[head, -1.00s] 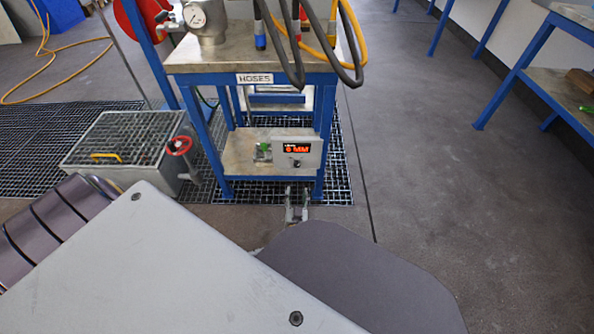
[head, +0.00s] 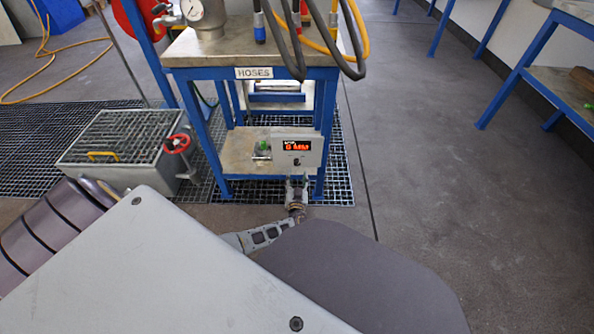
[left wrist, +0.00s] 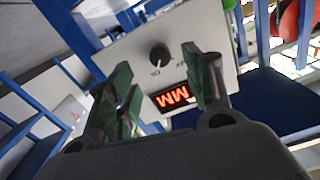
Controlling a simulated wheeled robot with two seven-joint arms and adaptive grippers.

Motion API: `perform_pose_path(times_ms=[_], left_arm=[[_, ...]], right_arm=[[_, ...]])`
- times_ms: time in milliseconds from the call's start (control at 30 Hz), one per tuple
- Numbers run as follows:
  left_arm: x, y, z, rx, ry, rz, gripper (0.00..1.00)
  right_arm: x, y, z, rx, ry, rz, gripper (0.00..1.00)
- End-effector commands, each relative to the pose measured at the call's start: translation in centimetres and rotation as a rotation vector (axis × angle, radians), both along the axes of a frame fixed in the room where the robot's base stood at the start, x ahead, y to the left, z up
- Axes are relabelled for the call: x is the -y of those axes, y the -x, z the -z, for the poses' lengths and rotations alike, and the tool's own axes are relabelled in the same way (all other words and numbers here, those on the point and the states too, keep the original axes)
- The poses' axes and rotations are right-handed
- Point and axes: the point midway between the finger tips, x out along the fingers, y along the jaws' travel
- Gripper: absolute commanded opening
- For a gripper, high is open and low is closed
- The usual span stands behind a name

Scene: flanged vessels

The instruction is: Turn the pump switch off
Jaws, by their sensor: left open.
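The pump switch appears to be the small black knob (head: 296,162) on a light grey control box (head: 312,154) at the front of the blue stand's lower shelf. A lit red display (head: 298,146) is above the knob; its text is too small to read surely. My left gripper (head: 297,182) is just below and in front of the box, open. In the left wrist view, the knob (left wrist: 159,55) shows beyond and between the open fingers (left wrist: 158,68), apart from them. The knob's setting is too small to tell. My right gripper is not in view.
The blue stand's legs and shelf edge (head: 240,177) are close around the box. Hoses (head: 335,45) hang from the table top above. A grated tank (head: 115,140) with a red handwheel (head: 177,144) is at left. Floor (head: 450,180) to the right is clear.

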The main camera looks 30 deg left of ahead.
Motion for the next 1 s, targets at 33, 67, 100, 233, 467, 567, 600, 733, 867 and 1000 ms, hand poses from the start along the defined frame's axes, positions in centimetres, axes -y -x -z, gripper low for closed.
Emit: perform_pose_path(times_ms=[33,67,100,233,467,567,600,733,867,1000], left_arm=[[-0.3,-0.5,0.1,0.001,-0.002,0.0,0.51],[-0.5,-0.7,0.1,0.001,-0.002,0.0,0.51],[-0.7,-1.0,0.2,0.001,-0.002,0.0,0.51],[-1.3,-2.1,0.1,0.002,-0.001,-0.001,0.51],[-2.3,-3.7,0.1,0.002,-0.001,0.0,0.51],[-2.6,-4.2,0.1,0.002,0.0,-0.001,0.51],[-2.7,-4.4,0.1,0.002,0.0,-0.001,0.51],[-2.9,-4.7,0.1,0.0,0.0,-0.001,0.51],[-2.9,-4.7,0.0,0.0,0.0,-0.001,0.51],[-2.9,-4.7,0.0,0.0,0.0,-0.001,0.51]], right_arm=[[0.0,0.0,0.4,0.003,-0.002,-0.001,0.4],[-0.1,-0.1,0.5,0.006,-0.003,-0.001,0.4],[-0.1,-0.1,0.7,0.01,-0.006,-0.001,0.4],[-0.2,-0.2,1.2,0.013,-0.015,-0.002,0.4],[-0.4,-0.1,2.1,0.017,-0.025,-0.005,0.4],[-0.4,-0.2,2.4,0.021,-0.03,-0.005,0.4],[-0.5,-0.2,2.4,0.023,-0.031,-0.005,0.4],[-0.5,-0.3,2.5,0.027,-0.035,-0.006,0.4],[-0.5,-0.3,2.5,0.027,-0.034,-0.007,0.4],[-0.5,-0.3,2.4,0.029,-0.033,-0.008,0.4]])
